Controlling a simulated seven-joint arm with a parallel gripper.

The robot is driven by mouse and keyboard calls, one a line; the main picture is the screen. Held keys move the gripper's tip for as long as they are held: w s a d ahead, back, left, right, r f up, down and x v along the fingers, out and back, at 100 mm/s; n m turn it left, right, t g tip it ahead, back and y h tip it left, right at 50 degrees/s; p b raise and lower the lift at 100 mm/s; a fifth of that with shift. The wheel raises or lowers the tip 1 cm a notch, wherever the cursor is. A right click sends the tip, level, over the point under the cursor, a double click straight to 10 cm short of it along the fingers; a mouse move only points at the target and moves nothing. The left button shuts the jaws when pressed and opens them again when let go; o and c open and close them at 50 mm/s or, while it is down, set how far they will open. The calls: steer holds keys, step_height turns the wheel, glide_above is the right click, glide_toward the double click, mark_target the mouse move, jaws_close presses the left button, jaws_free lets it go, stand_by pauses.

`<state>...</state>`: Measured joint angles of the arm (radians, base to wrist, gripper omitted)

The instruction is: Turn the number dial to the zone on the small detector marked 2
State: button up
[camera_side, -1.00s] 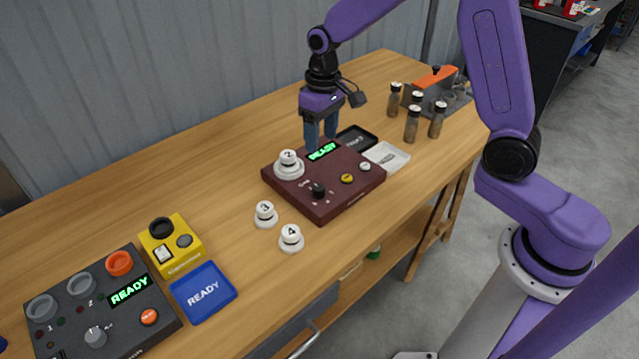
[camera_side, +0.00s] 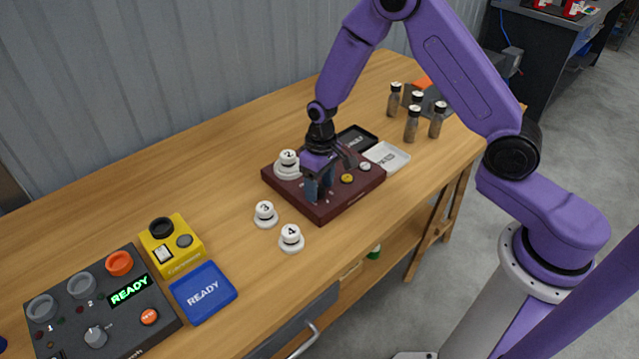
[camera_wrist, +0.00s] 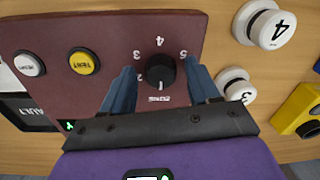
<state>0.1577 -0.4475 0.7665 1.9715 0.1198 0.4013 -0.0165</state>
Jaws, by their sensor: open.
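The black number dial (camera_wrist: 160,70) sits on the maroon panel (camera_side: 340,206), with numbers around it and the word ZONE beside it. In the wrist view it stands between the two blue fingers of my open gripper (camera_wrist: 160,66), with a gap seen on each side. I cannot tell clearly which number it points to. In the side view my gripper (camera_side: 319,190) is low over the panel and its fingers hide the dial. The small white detector marked 2 (camera_side: 288,158) sits at the panel's left back corner.
White detectors marked 3 (camera_side: 265,212) and 4 (camera_side: 291,237) stand on the table in front of the panel. A yellow button (camera_side: 347,179) and a white button (camera_side: 365,167) are on the panel. Several small bottles (camera_side: 412,125) stand farther back.

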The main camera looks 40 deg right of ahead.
steer(key=c, duration=1)
steer(key=shift+c, duration=0.2)
steer(key=shift+m, duration=0.3)
steer(key=m, duration=0.5)
steer(key=shift+a, duration=0.1)
steer(key=m, duration=0.6)
steer(key=shift+t, duration=0.3)
steer(key=o, duration=1)
